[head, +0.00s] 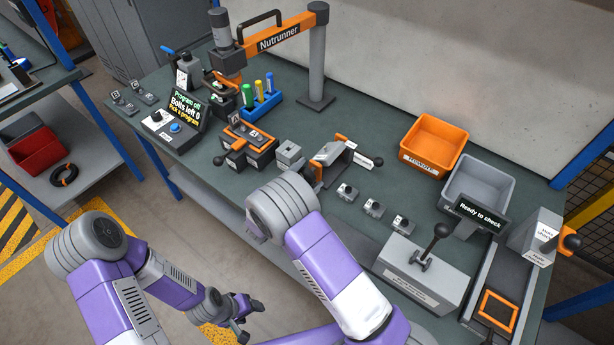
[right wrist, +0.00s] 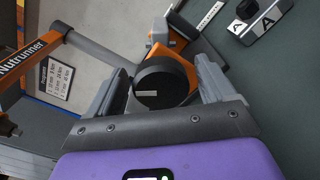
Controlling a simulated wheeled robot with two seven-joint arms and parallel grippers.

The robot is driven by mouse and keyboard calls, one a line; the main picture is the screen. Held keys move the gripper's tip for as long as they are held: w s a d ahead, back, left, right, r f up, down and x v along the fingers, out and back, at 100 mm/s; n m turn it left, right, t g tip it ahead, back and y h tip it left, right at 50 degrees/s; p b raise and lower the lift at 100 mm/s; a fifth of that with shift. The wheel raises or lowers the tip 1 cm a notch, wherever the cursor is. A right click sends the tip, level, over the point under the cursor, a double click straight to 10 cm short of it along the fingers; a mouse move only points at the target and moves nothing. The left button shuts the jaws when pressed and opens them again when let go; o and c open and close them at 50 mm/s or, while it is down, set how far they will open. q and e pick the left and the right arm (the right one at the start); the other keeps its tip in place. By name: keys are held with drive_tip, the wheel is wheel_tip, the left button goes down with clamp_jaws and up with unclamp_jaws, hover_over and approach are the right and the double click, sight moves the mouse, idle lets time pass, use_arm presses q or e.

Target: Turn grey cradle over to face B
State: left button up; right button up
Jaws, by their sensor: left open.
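The grey cradle (head: 328,153) stands mid-bench beside the grey block, with orange parts and a black knob on its right side. My right arm's elbow covers its near side, and I cannot read its face letter. In the right wrist view a black round knob (right wrist: 160,82) on an orange mount lies between the fingers of my right gripper (right wrist: 166,80). The fingers stand either side of it, with a thin gap on the right; no firm grip shows. In the head view my arm hides that gripper. My left gripper (head: 245,318) is open and empty, low in front of the bench.
An orange fixture (head: 262,152) marked A stands left of the cradle, under the Nutrunner arm (head: 280,38). An orange bin (head: 434,143), a grey bin (head: 478,182) and a lever box (head: 424,270) stand farther right.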

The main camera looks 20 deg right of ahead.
drive_tip(key=c, duration=0.9)
